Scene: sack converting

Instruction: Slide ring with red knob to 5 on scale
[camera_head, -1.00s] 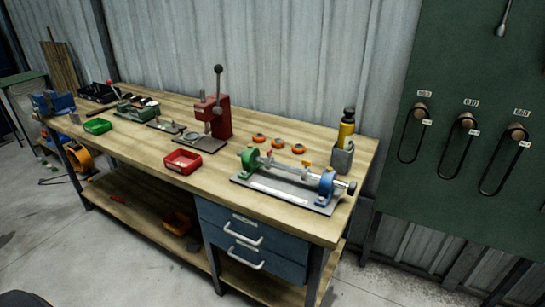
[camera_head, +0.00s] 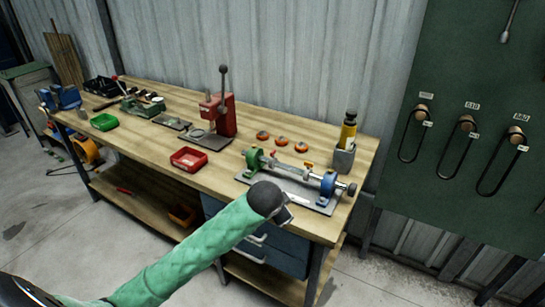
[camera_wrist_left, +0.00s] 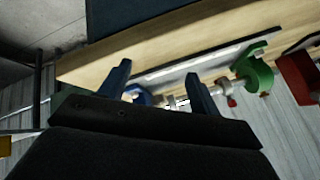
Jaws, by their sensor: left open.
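The slide fixture on the bench has a grey base plate (camera_head: 242,179), a green end bracket (camera_head: 252,160) and a blue end bracket (camera_head: 328,186) with a pale rod between them. A small red knob (camera_head: 273,153) shows on the rod near the green bracket. A second, orange-yellow knob (camera_head: 308,164) shows nearer the blue bracket. The scale numbers are too small to read. My left gripper (camera_head: 287,208) is in front of the fixture's near edge, apart from the rod. Its fingers stand open and empty in the left wrist view (camera_wrist_left: 157,74). My right gripper is not in view.
A red tray (camera_head: 189,166) and a red press (camera_head: 224,117) stand left of the fixture. Several orange rings (camera_head: 282,141) lie behind it. A yellow bottle in a grey holder (camera_head: 344,160) stands at the right. Bare bench top lies between tray and fixture.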

